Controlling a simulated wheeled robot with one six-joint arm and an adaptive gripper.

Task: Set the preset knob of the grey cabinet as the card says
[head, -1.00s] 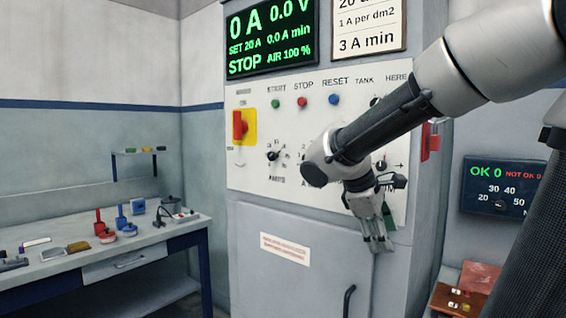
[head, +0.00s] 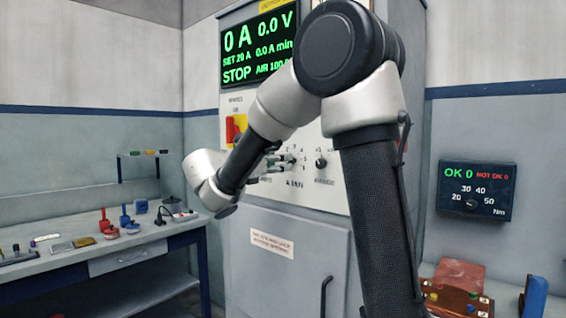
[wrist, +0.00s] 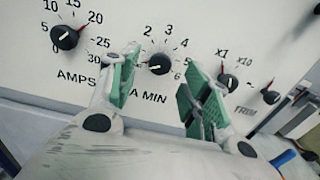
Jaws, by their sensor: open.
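The grey cabinet (head: 285,278) stands ahead with a white control panel. In the wrist view the black A MIN knob (wrist: 159,64) sits on the panel, its scale showing 2 to 6; its pointer seems to face left, and the lower numbers are hidden. My gripper (wrist: 160,68) is open, with one green-padded finger left of this knob and one right of it, not closed on it. The gripper also shows at the panel in the head view (head: 279,164), partly hidden by my wrist. The card is hidden behind my arm now; earlier its bottom line reads 3 A min.
The AMPS knob (wrist: 65,38) is left of my gripper, the x1/x10 knob (wrist: 228,81) close right of it. The display (head: 258,47) reads SET 20 A, 0.0 A min, STOP. A red switch (head: 236,129) and a workbench (head: 85,262) are at the left.

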